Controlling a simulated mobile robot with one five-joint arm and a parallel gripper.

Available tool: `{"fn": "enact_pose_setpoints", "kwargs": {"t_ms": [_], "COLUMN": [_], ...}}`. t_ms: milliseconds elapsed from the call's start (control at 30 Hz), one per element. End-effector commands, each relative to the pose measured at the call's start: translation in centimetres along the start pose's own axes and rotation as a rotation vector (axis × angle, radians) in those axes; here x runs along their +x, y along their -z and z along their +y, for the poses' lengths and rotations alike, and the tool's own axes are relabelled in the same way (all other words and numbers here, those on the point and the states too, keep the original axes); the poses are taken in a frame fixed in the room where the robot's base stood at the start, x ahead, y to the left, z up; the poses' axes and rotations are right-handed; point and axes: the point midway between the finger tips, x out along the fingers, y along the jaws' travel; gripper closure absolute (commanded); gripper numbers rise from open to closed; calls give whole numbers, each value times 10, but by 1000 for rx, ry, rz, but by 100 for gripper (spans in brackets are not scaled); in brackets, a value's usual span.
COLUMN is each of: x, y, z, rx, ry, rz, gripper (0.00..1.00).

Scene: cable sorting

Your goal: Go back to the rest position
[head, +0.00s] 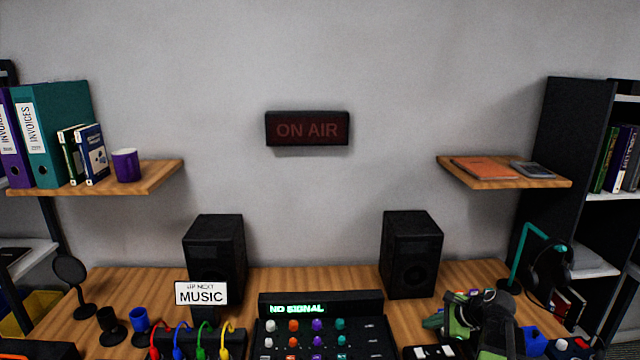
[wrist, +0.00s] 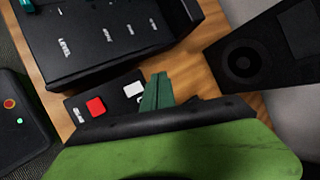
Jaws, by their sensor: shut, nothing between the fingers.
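My gripper shows in the wrist view (wrist: 157,80) as two green fingers pressed together with nothing between them. It is over the wooden desk (wrist: 205,85), near a small black box with a red and a white button (wrist: 97,106). In the head view my green and black arm is at the lower right, in front of the right speaker (head: 411,255); I cannot make out the fingertips there. Red, blue, green and yellow cables (head: 203,338) arch up at the lower left of the mixer (head: 320,340), whose display reads "NO SIGNAL".
A left speaker (head: 214,255) stands behind a "MUSIC" sign (head: 201,293). Headphones (head: 548,270) hang on a teal stand right of my arm. Two wall shelves are above the desk.

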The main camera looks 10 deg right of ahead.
Motion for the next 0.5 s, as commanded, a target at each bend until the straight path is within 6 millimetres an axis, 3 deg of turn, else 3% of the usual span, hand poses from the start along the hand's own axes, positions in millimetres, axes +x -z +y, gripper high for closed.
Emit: {"fn": "enact_pose_setpoints", "kwargs": {"t_ms": [33,100,200,300,400,500], "x": [17,41,64,76,80,71], "y": [-45,-95,-154,-197,-227,-232], "z": [7,26,57,91,125,154], "rx": [-84,-222,-446,-683,-942,-1238], "ry": [-56,-139,-253,-361,-474,-612], "rz": [-15,-26,-34,-38,-41,-40], "gripper": [100,100,100,100,100,100]}}
